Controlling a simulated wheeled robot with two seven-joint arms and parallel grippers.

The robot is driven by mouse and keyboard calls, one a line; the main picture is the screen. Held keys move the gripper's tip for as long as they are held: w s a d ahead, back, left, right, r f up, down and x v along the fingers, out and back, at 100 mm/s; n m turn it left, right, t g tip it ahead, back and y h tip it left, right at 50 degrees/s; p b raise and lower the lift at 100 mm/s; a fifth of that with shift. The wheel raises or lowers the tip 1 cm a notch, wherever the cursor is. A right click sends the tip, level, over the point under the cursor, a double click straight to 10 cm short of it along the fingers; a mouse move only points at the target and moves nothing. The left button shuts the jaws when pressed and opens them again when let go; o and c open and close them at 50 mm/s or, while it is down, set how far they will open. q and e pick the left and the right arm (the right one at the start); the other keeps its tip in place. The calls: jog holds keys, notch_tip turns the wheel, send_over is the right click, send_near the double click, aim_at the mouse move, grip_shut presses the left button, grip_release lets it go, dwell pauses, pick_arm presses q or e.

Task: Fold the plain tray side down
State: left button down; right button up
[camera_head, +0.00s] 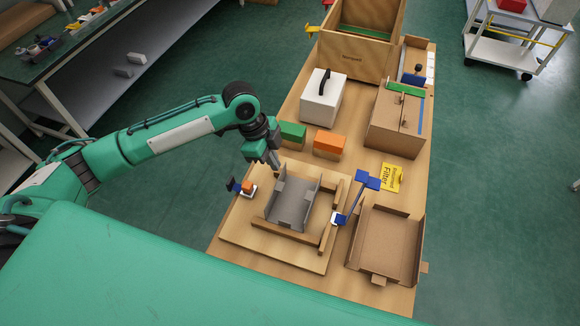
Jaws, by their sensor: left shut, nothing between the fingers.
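The grey tray (292,202) sits inside a wooden frame on a pale wooden board (238,235), near the middle of the table. Low walls or flaps show along its edges; I cannot tell which side is the plain one or how far each is folded. My left gripper (275,169) comes in from the left and points down at the tray's far left corner. It is shut and empty. It looks close to the corner, but I cannot tell whether it touches. My right gripper is not in view.
A blue lever clamp (366,181) rises right of the tray, and a small dark-and-orange clamp (247,187) stands left. Green (292,132) and orange (329,144) blocks lie behind. An open cardboard box (388,245) is at right, by a yellow label card (391,178).

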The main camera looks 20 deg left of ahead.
pick_arm(q)
jog(key=shift+p+x, duration=1.1)
jog(key=shift+x, duration=3.75)
jog(key=shift+s, duration=0.15)
